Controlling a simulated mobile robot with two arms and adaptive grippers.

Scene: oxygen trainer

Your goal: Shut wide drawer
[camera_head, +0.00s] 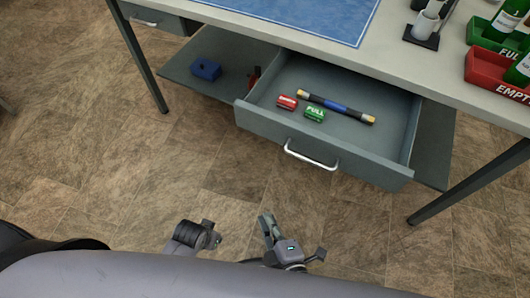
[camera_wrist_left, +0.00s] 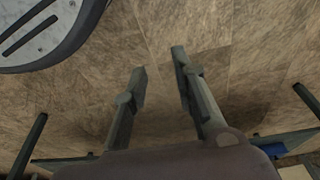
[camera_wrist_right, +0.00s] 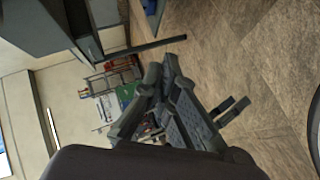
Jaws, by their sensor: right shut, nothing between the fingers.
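The wide drawer (camera_head: 375,165) is pulled far out from under the table in the head view. Its silver bar handle (camera_head: 308,158) is on the front panel. My left gripper (camera_wrist_left: 158,62) is open and empty over the floor in the left wrist view.
The table (camera_head: 245,22) carries a blue mat (camera_head: 300,12), a green tray (camera_head: 480,35) and a red tray (camera_head: 485,75) with bottles. A blue block (camera_head: 206,69) lies on the lower shelf (camera_head: 220,55). A narrower drawer (camera_head: 150,19) is at left. The floor before the drawer is clear.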

